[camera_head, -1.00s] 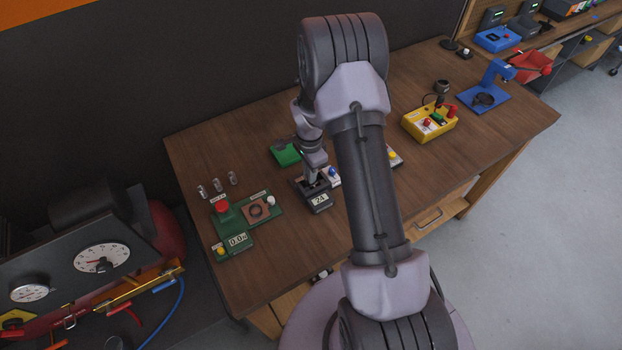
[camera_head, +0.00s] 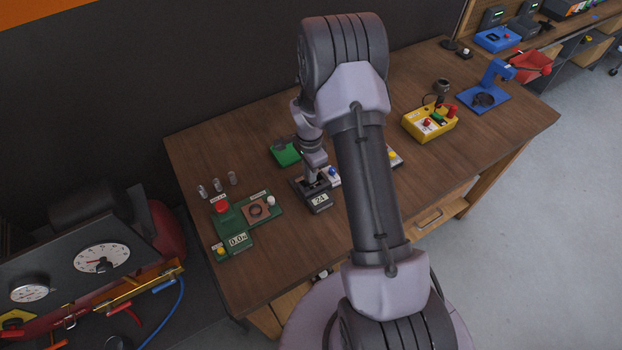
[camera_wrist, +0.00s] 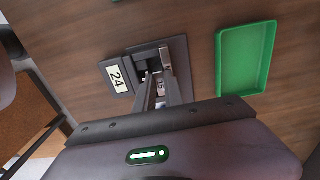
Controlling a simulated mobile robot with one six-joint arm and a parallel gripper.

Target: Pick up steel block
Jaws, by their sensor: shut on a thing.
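The steel block (camera_wrist: 160,87) is a small grey metal piece with a marking on it, seen between my fingers in the wrist view. In the head view, my gripper (camera_head: 314,184) points down at the same device (camera_head: 319,201), and the block cannot be made out there. The fingers hide part of the block, and I cannot tell whether its underside touches the device.
A green tray (camera_wrist: 221,62) lies right of the device in the wrist view. In the head view, a green panel (camera_head: 236,240) with a red button stands left, near several small clear cylinders (camera_head: 217,185). A yellow control box (camera_head: 430,124) stands right.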

